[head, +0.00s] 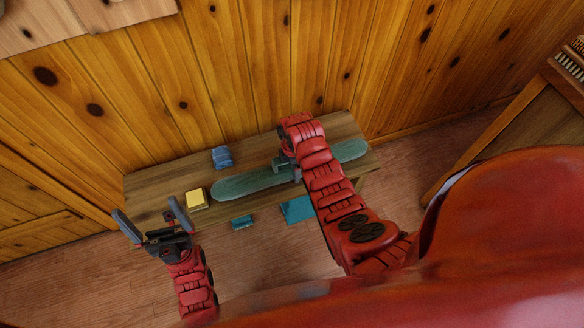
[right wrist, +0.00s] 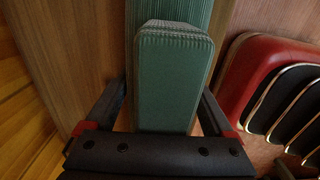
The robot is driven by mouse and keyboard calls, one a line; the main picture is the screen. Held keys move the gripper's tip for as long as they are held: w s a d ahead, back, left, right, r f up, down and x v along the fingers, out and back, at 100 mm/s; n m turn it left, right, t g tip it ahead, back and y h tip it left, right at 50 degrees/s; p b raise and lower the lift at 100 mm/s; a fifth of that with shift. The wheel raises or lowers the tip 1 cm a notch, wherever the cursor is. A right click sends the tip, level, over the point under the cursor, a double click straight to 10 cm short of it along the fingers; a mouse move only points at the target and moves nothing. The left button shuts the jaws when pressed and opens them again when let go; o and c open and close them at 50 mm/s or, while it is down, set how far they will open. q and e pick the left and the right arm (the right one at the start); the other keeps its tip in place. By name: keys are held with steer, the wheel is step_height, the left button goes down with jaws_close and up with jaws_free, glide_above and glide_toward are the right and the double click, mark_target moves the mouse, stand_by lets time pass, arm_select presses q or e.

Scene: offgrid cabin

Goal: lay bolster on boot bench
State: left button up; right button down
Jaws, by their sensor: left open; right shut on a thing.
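The long green bolster (head: 245,182) lies lengthwise over the wooden boot bench (head: 150,185) in the head view; whether it touches the top is hard to tell. My right gripper (head: 288,166) is at the bolster's middle, partly hidden by its own arm. In the right wrist view, its fingers (right wrist: 165,110) are on both sides of a stitched green block (right wrist: 172,75), with the ribbed bolster (right wrist: 205,12) behind it. It is shut on this part of the bolster. My left gripper (head: 147,212) is open and empty at the bench's left front end.
A yellow block (head: 196,199) and a blue object (head: 222,157) are on the bench, beside the bolster. Two teal objects (head: 242,222) (head: 297,209) show below its front edge. A plank wall (head: 220,70) stands behind; a wooden cabinet (head: 500,130) is at the right.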

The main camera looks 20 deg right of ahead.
steer(key=shift+f, duration=0.25)
steer(key=shift+f, duration=0.1)
jaws_free()
steer(key=shift+r, duration=0.2)
step_height(320, 180, up, 9)
steer(key=shift+w+f, duration=0.1)
steer(key=shift+w, duration=0.05)
steer(key=shift+r+p, duration=0.9)
steer(key=shift+r, duration=0.05)
steer(key=shift+r+p, duration=0.55)
steer(key=shift+r, duration=0.1)
steer(key=shift+f, duration=0.1)
